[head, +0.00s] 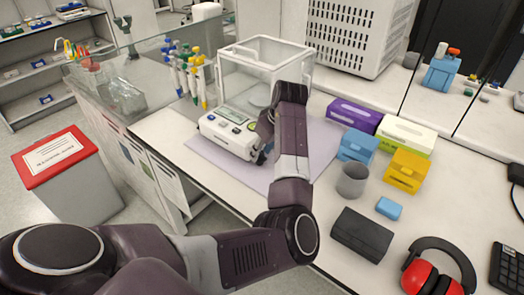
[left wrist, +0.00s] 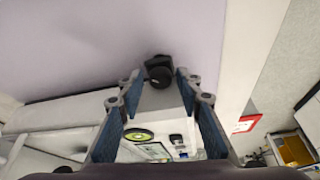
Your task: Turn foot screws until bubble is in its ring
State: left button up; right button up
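The balance (head: 228,132) has a white body, a small display and a clear draft shield. It stands on a lilac mat (head: 205,152) on the bench. My left gripper (head: 264,150) is at the balance's front right corner, partly hidden by its own arm. In the left wrist view, a black foot screw (left wrist: 159,75) shows between the tips of my left gripper (left wrist: 159,80). The fingers are apart, and contact with the knob cannot be told. A round yellow-green disc (left wrist: 138,134) shows on the balance. No bubble can be made out. My right gripper is out of view.
Coloured pipettes (head: 188,75) stand left of the balance. A grey cup (head: 352,179), blue box (head: 357,146), yellow box (head: 405,171) and dark case (head: 361,234) stand right of my arm. Red ear defenders (head: 438,270) lie at the front right. The mat's front left is clear.

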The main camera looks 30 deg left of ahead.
pick_arm(q)
jog(key=shift+o, duration=0.3)
jog(key=shift+r, duration=0.1)
jog(key=v, duration=1.2)
jog(key=shift+d, duration=0.1)
